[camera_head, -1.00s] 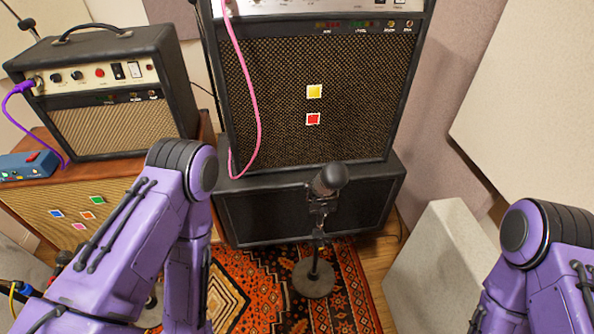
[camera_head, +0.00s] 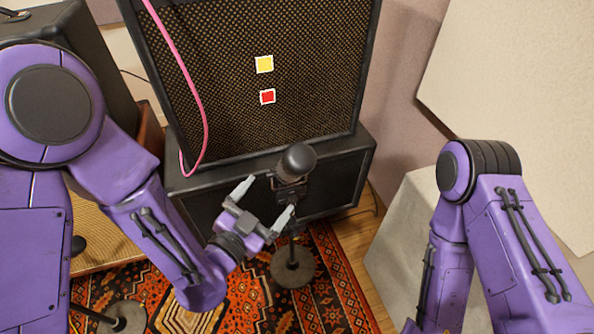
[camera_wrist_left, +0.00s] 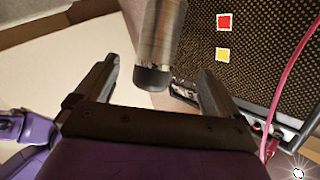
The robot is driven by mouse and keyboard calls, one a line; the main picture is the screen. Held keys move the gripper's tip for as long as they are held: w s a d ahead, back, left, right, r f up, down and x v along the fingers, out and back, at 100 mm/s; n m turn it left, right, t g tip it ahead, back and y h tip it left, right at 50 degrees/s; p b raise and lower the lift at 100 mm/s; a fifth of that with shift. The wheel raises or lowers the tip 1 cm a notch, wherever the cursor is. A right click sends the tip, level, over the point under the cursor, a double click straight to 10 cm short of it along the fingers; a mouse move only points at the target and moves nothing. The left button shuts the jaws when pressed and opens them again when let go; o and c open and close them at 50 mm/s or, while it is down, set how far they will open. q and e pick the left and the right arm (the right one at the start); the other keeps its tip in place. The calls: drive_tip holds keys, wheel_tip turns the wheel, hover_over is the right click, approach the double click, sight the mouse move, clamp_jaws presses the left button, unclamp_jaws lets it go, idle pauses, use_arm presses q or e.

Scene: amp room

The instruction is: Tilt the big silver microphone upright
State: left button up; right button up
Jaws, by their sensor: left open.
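The microphone (camera_head: 297,160) has a dark, rounded end and sits on a short stand with a round base (camera_head: 292,266), in front of the large amp. In the left wrist view the microphone (camera_wrist_left: 160,40) shows as a silver cylinder with a dark end cap, leaning slightly. My left gripper (camera_head: 266,200) is open, just left of and below the microphone head in the head view. In the left wrist view the gripper (camera_wrist_left: 157,78) has its two fingers apart, with the microphone in line with the gap. I cannot tell whether they touch. My right gripper is out of view.
A large amp (camera_head: 225,120) with yellow and red stickers stands on a black cabinet (camera_head: 340,180) behind the microphone. A pink cable (camera_head: 190,75) hangs down its front. A patterned rug (camera_head: 325,270) lies below. A pale panel (camera_head: 400,235) stands at right.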

sight(296, 163)
use_arm(q)
drive_tip(key=shift+w+d+r+m+h+p, duration=0.2)
drive_tip(key=shift+w+d+r+m+h, duration=0.15)
drive_tip(key=shift+d+r, duration=0.2)
drive_tip(key=shift+w+d+r+m+h+p, duration=0.15)
drive_tip(key=shift+w+d+r+m+h, duration=0.1)
drive_tip(key=shift+w+d+r+m, duration=0.2)
drive_tip(key=p+x, duration=0.1)
drive_tip(key=x, duration=0.7)
drive_tip(key=shift+w+d+p, duration=0.2)
drive_tip(key=shift+w+p, duration=0.15)
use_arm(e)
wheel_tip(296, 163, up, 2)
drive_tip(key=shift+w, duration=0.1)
